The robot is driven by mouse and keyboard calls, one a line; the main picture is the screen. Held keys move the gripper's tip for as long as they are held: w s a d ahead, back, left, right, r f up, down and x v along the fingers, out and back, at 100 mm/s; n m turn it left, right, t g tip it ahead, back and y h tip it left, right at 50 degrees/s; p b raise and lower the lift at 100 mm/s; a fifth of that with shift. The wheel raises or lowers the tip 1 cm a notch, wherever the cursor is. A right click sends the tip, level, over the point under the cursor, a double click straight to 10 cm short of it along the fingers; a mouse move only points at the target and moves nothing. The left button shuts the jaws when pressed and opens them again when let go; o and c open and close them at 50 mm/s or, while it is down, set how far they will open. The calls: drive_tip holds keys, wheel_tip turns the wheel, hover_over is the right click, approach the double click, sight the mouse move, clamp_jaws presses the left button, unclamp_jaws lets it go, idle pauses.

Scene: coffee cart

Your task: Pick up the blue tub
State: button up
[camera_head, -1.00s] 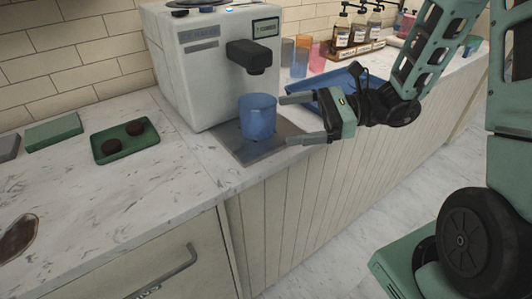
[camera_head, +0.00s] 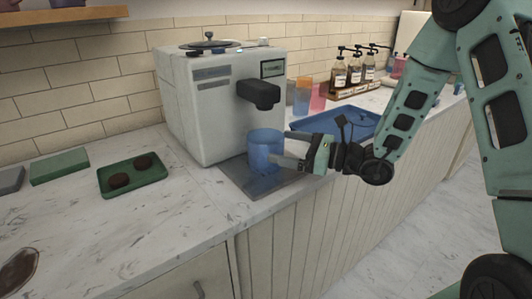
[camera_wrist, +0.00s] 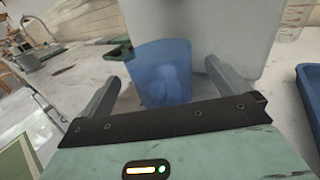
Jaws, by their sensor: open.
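The blue tub (camera_head: 264,148) is a translucent blue cup shape. It stands upright on the grey drip plate (camera_head: 240,182) under the coffee machine's spout. In the wrist view the tub (camera_wrist: 163,68) is straight ahead, and the two fingers lie on either side of its lower part. My gripper (camera_head: 284,150) is open and comes at the tub from the right, with its fingertips close to it. The fingertips of my gripper (camera_wrist: 160,88) hold nothing. I cannot tell whether a finger touches the tub.
The white coffee machine (camera_head: 205,110) stands just behind the tub, its black spout (camera_head: 259,94) above. A blue tray (camera_head: 345,124) lies to the right. Orange (camera_head: 301,98) and pink cups stand behind it. A green tray (camera_head: 133,178) with two dark pucks is at left.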

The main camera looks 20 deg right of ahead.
sight(250, 138)
drive_tip(key=shift+p+x, duration=0.6)
drive_tip(key=shift+x, duration=2.4)
drive_tip(key=c, duration=1.1)
drive_tip(key=shift+s+r, duration=0.1)
drive_tip(key=shift+r, duration=0.05)
